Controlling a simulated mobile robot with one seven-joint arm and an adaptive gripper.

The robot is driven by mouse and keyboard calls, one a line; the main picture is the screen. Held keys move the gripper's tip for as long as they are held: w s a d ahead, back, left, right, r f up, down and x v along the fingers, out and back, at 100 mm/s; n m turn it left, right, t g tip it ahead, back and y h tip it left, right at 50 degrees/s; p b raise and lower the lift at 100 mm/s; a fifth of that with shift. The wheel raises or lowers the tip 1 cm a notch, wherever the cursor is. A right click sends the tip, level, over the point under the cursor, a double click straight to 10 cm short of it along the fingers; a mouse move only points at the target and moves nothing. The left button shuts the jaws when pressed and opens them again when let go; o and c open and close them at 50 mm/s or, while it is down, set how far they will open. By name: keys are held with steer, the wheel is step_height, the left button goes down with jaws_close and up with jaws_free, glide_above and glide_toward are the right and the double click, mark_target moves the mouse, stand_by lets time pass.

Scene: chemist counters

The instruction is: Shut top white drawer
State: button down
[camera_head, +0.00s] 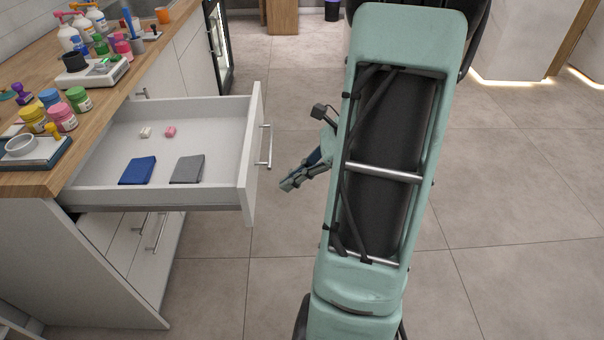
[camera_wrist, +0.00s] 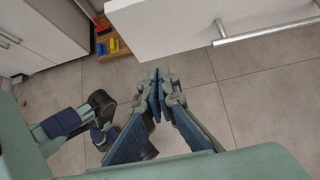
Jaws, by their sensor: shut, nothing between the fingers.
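The top white drawer (camera_head: 215,208) is pulled far out from under the wooden counter at the left of the head view. A metal bar handle (camera_head: 266,146) is on its front panel. Its front and handle also show in the wrist view, with the panel (camera_wrist: 185,22) at the top and the handle (camera_wrist: 265,33) to the right. My gripper (camera_head: 287,186) is just to the right of the drawer front, apart from it, near the handle. In the wrist view my gripper (camera_wrist: 158,74) has its fingertips together with nothing between them, just below the panel's lower edge.
Jars, bottles and a scale (camera_head: 92,74) crowd the counter (camera_head: 38,184). Lower drawers (camera_head: 140,240) are below.

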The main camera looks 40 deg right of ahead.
mark_target(77, 191)
steer(key=shift+w+a+f+b, duration=0.2)
steer(key=shift+w+a+f, duration=0.2)
steer(key=shift+w+a, duration=0.35)
steer(key=shift+w+a+f+b, duration=0.15)
steer(key=shift+w+a+f, duration=0.25)
steer(key=shift+a, duration=0.6)
steer(key=shift+w+a+f+b, duration=0.2)
steer(key=shift+w+a+f, duration=0.15)
steer(key=shift+w+a, duration=0.4)
steer(key=shift+s+a, duration=0.1)
steer(key=shift+a, duration=0.05)
steer(key=shift+w+a, duration=0.25)
steer(key=shift+a, duration=0.2)
steer(key=w+a+p, duration=0.2)
steer(key=w+a, duration=0.6)
steer(key=a, duration=0.4)
steer(key=w+a+p, duration=0.3)
steer(key=w+a, duration=0.5)
steer(key=a, duration=0.4)
steer(key=w+a+p, duration=0.2)
steer(key=w+a, duration=0.6)
steer(key=a, duration=0.4)
steer(key=shift+w+p, duration=0.2)
steer(key=shift+p, duration=0.2)
steer(key=shift+a+r, duration=0.1)
steer(key=shift+r, duration=0.05)
steer(key=shift+w+a+r, duration=0.1)
